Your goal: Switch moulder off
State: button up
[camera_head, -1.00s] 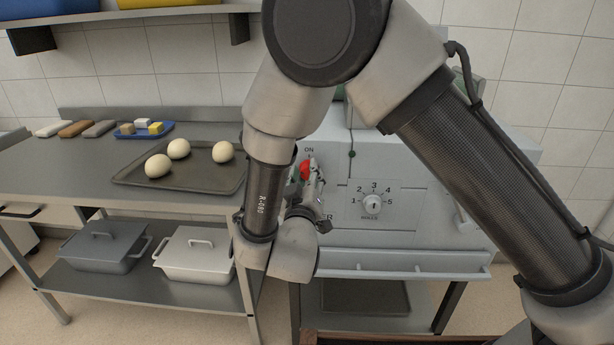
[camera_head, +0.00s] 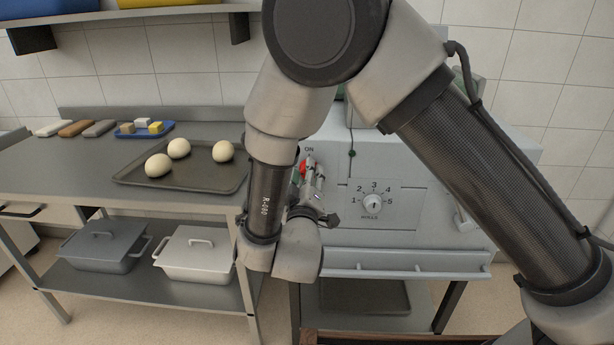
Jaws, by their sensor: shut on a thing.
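The moulder (camera_head: 420,170) is a pale grey machine at centre right. Its red switch (camera_head: 303,167) sits just under the ON mark, near the machine's left edge. My gripper (camera_head: 314,178) reaches the panel there and is shut on the red switch. The fingers and my wrist cover much of the switch, so its exact angle is hard to read. A bit of green shows beside the red part. To the right is the numbered rollers dial (camera_head: 373,203).
A steel table (camera_head: 60,165) stands at left with a dark tray (camera_head: 205,186) of dough balls and a blue tray (camera_head: 125,132). Lidded bins (camera_head: 195,255) sit on its lower shelf. A rail (camera_head: 410,267) runs along the moulder's front below the panel.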

jog(key=o, duration=1)
jog(key=shift+o, duration=0.2)
jog(key=s+f, duration=0.1)
jog(key=s, duration=1.1)
jog(key=shift+f, duration=0.15)
jog(key=shift+f, duration=0.1)
